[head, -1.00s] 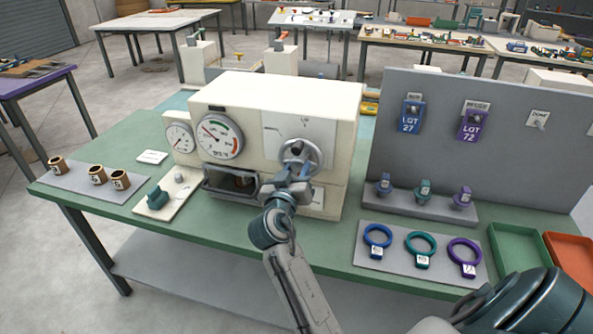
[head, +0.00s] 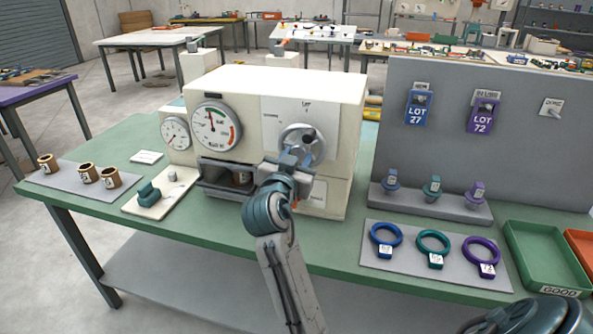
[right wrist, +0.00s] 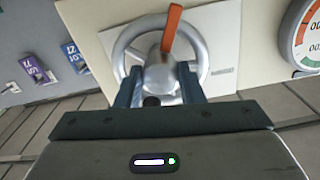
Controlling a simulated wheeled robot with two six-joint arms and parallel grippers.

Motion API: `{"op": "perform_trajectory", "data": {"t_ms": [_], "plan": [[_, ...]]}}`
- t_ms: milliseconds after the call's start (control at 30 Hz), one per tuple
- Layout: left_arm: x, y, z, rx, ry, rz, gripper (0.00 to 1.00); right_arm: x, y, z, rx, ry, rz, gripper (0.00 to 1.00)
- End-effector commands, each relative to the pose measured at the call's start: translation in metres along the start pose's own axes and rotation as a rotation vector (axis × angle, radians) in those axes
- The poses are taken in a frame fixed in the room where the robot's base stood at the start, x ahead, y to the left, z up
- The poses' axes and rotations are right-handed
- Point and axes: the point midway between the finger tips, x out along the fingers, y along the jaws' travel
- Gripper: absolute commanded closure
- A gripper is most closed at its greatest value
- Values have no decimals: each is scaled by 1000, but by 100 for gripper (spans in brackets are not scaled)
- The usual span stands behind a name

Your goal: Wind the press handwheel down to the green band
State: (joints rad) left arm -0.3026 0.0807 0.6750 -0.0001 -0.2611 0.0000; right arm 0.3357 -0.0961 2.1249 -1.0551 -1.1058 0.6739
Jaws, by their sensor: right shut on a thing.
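The press (head: 335,95) is a cream box on the green bench, with a silver handwheel (head: 318,146) on its front. My right gripper (head: 293,168) is at the wheel; in the right wrist view its fingers (right wrist: 160,88) straddle the hub area and are shut on the handwheel (right wrist: 203,52). A dark knob (right wrist: 151,101) sits between the fingers, and an orange lever (right wrist: 172,28) stands above the hub. The large gauge (head: 216,126) has a green band at the top and a red one at right. Its needle points up, near the green band's left part.
A bronze bush (head: 242,178) shows dimly in the press opening. Coloured rings lie on another mat (head: 400,262) at right, beside a green tray (head: 540,255). A grey panel (head: 440,150) stands behind.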

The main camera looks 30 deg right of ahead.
Motion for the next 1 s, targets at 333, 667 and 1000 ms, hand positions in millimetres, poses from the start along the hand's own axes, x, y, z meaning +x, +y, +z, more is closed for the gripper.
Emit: {"op": "perform_trajectory", "data": {"t_ms": [333, 667, 1000], "plan": [[10, 0, 2, 1, -1, 0, 44, 0, -1, 1, 61, -2, 0, 88], [9, 0, 8, 1, -9, 0, 44, 0, -1, 0, 61, -2, 0, 60], [10, 0, 4, 1, -4, -1, 44, 0, -1, 0, 61, -1, 0, 44]]}}
